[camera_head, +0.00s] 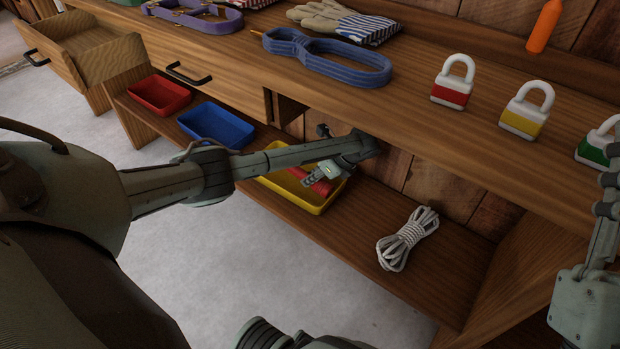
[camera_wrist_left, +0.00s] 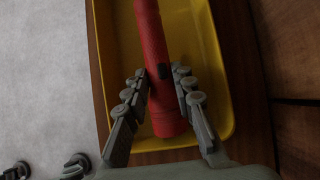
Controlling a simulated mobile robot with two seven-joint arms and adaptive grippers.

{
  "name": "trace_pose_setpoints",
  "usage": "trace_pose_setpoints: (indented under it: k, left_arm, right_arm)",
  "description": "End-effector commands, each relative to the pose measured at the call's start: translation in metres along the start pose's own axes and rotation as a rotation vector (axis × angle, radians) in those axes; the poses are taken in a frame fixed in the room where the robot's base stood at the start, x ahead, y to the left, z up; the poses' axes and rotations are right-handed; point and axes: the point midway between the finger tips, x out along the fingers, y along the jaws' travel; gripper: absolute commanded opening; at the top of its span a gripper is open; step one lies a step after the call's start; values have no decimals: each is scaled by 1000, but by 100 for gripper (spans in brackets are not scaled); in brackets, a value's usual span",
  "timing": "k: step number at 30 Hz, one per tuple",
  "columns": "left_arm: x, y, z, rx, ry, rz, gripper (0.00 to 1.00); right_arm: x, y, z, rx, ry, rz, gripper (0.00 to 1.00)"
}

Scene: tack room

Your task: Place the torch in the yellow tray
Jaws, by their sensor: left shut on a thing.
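The red torch (camera_wrist_left: 152,45) is between the fingers of my left gripper (camera_wrist_left: 158,76), which is shut on it. In the left wrist view the torch lies lengthwise over the yellow tray (camera_wrist_left: 216,65), within its side walls; its far end runs out of the picture. In the head view, my left gripper (camera_head: 322,174) is at the yellow tray (camera_head: 283,188) on the lower shelf, and part of the torch (camera_head: 322,188) shows below the fingers. I cannot tell whether the torch touches the tray floor. My right gripper (camera_head: 606,205) is partly in view at the right edge.
A blue tray (camera_head: 216,122) and a red tray (camera_head: 160,95) stand left on the lower shelf. A white rope bundle (camera_head: 407,238) lies to the right. The worktop (camera_head: 400,110) overhangs the shelf, with padlocks, a blue strap (camera_head: 330,62) and gloves on it. A drawer (camera_head: 80,45) stands open.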

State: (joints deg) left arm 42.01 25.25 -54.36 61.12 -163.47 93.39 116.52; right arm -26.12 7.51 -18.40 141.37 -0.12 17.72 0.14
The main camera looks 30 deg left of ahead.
Motion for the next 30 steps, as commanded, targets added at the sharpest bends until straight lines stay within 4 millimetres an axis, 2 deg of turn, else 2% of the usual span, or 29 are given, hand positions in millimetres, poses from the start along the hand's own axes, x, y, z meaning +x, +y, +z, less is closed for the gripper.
trace_pose_setpoints:
  k: [8,10,19,20,24,30]
  left_arm:
    - [4,1,11,-5,226,0,0]
    - [13,0,2,1,225,-1,0]
    - [17,0,1,0,220,0,0]
    - [17,1,0,0,220,1,26]
    - [17,1,0,0,219,1,43]
    - [17,0,1,0,219,0,46]
  right_arm:
    - [1,-1,6,3,-47,-1,18]
    - [-1,0,2,1,-11,-1,18]
    - [0,0,-4,0,19,0,18]
    - [0,0,-4,-1,19,0,18]
    - [0,0,-4,-1,18,0,18]
    - [0,0,-4,-1,19,0,18]
